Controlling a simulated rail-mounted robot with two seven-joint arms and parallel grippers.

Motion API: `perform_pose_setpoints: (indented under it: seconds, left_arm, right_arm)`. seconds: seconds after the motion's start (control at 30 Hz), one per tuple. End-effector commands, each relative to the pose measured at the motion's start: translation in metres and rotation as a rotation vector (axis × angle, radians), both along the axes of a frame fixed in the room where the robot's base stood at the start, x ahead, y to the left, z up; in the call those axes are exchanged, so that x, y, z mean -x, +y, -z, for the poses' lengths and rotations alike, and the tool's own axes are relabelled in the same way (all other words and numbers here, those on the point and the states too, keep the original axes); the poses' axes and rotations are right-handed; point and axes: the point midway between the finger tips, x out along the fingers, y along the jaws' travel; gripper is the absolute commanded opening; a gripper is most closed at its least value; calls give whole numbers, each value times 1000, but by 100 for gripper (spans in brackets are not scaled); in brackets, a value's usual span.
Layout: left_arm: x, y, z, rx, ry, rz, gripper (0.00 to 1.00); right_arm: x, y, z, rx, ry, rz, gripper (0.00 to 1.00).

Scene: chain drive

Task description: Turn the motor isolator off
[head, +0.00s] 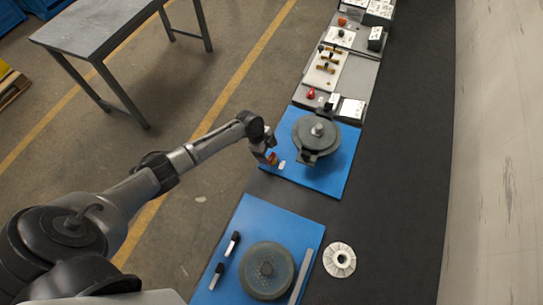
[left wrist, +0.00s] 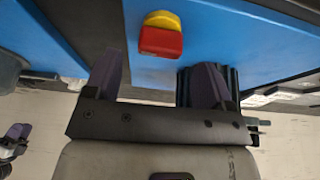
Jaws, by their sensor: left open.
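The motor isolator (head: 271,158), a red handle on a yellow base, sits at the near left edge of the far blue mat. It also shows at the top of the left wrist view (left wrist: 161,39). My left gripper (head: 268,148) is right beside it in the head view and partly hides it. In the left wrist view my left gripper (left wrist: 160,80) is open and empty. Its two dark fingers point towards the isolator, which is just beyond the fingertips. I cannot tell whether a finger touches it. A dark shape with purple tips (left wrist: 17,132) may be my right gripper.
On the far blue mat (head: 335,183) stands a grey round wheel assembly (head: 317,138). A nearer blue mat (head: 254,224) holds a dark disc (head: 266,271) and two black-and-white pens or markers. A white ring (head: 340,259) lies beside it. Small control panels (head: 326,72) stand further back.

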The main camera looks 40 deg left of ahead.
Motion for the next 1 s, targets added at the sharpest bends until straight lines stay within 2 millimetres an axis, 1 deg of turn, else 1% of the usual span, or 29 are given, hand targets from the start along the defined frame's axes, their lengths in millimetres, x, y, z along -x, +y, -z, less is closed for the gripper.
perform_pose_setpoints:
  seconds: [0.1, 0.3, 0.5, 0.73, 0.77, 1.0]
  left_arm:
    - [-2, -7, 15, 1, 1, -1, 77]
    - [-4, -13, 31, 0, 1, 0, 77]
    - [-4, -15, 36, 0, 0, 1, 77]
    - [-4, -15, 36, 0, 0, 1, 77]
    - [-4, -15, 36, 0, 0, 1, 75]
    - [-4, -14, 36, 0, 0, 1, 52]
  right_arm:
    - [0, 1, 0, -3, -1, 1, 43]
    - [0, 2, 1, -6, -1, 3, 43]
    - [0, 2, 1, -7, -1, 3, 43]
    - [0, 2, 1, -6, -1, 3, 43]
    - [0, 2, 1, -6, -1, 3, 43]
    - [0, 0, 1, -1, -1, 0, 43]
